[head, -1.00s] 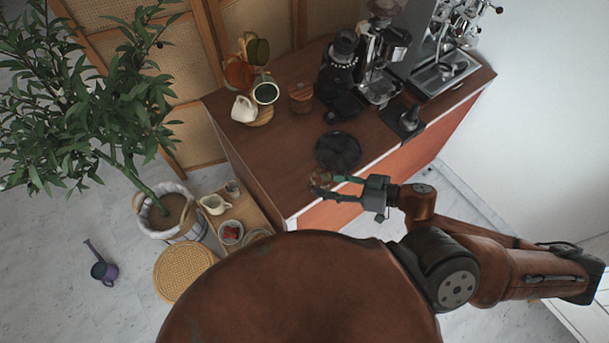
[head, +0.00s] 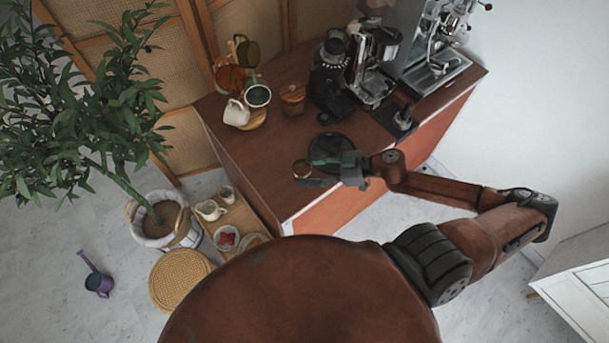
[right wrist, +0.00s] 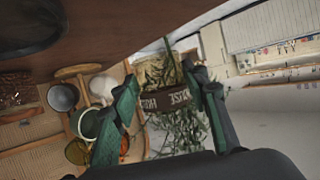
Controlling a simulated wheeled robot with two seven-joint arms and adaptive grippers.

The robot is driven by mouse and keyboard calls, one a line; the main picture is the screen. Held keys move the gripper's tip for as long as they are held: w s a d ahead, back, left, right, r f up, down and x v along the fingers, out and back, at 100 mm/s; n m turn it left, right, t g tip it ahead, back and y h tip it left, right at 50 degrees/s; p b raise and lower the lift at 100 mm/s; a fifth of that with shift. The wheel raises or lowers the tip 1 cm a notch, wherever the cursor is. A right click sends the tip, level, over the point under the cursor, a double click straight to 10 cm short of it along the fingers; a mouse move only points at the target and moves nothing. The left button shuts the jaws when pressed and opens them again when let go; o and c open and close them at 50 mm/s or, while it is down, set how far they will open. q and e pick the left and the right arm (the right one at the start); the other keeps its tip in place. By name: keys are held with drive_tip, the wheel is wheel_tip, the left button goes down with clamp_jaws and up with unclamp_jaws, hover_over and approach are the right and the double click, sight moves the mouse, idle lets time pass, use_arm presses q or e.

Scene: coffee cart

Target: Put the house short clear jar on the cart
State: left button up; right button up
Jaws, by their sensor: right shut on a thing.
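The house short clear jar (right wrist: 163,72) is see-through, with a dark band reading "HOUSE", and sits between my right fingers in the right wrist view. In the head view the jar (head: 302,168) shows as a small brownish ring at the fingertips. My right gripper (head: 310,171) is shut on it, one finger on each side. I cannot tell whether the jar touches the cart. My left gripper is not in view.
Mugs (head: 237,113) and a wooden canister (head: 292,98) stand at the back left of the cart. A grinder (head: 330,75) and espresso machine (head: 440,50) stand at the back right. A low wooden stand (head: 238,215) with a pitcher is left of the cart. The cart's left front is clear.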

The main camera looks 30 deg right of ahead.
sight(308, 170)
drive_tip(key=shift+w+d+f, duration=0.25)
drive_tip(key=shift+w+f, duration=0.75)
drive_tip(key=shift+f, duration=0.05)
drive_tip(key=shift+w+f, duration=0.4)
drive_tip(key=shift+f, duration=0.35)
drive_tip(key=shift+f+b, duration=0.3)
drive_tip(key=shift+f, duration=1)
drive_tip(key=o, duration=1.3)
drive_tip(key=shift+f, duration=0.15)
drive_tip(key=shift+s, duration=0.1)
drive_tip(key=shift+d, duration=0.1)
drive_tip(key=v, duration=1.2)
drive_tip(key=shift+r, duration=0.2)
